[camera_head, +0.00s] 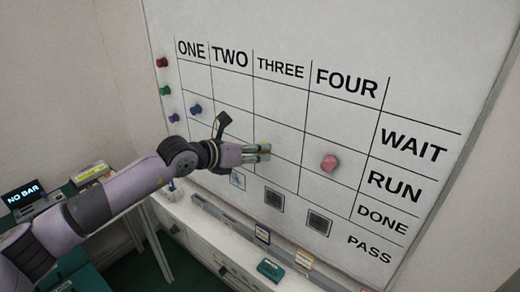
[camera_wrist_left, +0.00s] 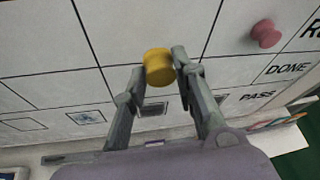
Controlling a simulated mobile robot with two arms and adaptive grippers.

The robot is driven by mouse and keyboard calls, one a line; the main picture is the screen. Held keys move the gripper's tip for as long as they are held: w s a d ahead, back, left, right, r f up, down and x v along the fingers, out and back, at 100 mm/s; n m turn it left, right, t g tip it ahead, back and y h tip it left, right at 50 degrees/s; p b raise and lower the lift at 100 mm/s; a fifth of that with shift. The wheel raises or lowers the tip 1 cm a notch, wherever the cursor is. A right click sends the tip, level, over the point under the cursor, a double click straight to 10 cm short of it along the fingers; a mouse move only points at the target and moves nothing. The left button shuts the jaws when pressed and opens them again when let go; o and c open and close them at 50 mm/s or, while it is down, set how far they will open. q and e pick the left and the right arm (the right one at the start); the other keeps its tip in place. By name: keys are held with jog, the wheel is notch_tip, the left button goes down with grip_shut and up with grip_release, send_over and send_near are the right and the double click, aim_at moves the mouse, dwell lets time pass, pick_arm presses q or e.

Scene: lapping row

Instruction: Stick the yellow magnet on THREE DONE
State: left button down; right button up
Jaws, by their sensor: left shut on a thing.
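The yellow magnet (camera_wrist_left: 158,66) is a short round knob between the fingertips of my left gripper (camera_wrist_left: 157,65), which is shut on it. In the head view my left gripper (camera_head: 264,152) is in front of the lower part of the THREE column, and its fingers mostly hide the magnet. The whiteboard (camera_head: 425,50) has a grid with columns ONE to FOUR and rows WAIT, RUN, DONE and PASS. In the left wrist view the magnet overlaps a grid line near the DONE row (camera_wrist_left: 287,70). I cannot tell whether it touches the board. My right gripper is not in view.
A pink magnet (camera_head: 329,162) sits in the FOUR column, right of my gripper. A blue magnet (camera_head: 196,110) is under ONE. Red (camera_head: 162,62), green (camera_head: 165,90) and purple (camera_head: 174,117) magnets line the left edge. Dark square cards (camera_head: 274,199) are low on the board, above a ledge.

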pick_arm(q)
jog(key=shift+s+a+b, duration=0.3)
jog(key=shift+s+a, duration=0.35)
jog(key=shift+s, duration=0.25)
jog(key=shift+s+a+b, duration=0.25)
jog(key=shift+s+a, duration=0.4)
jog(key=shift+s, duration=0.2)
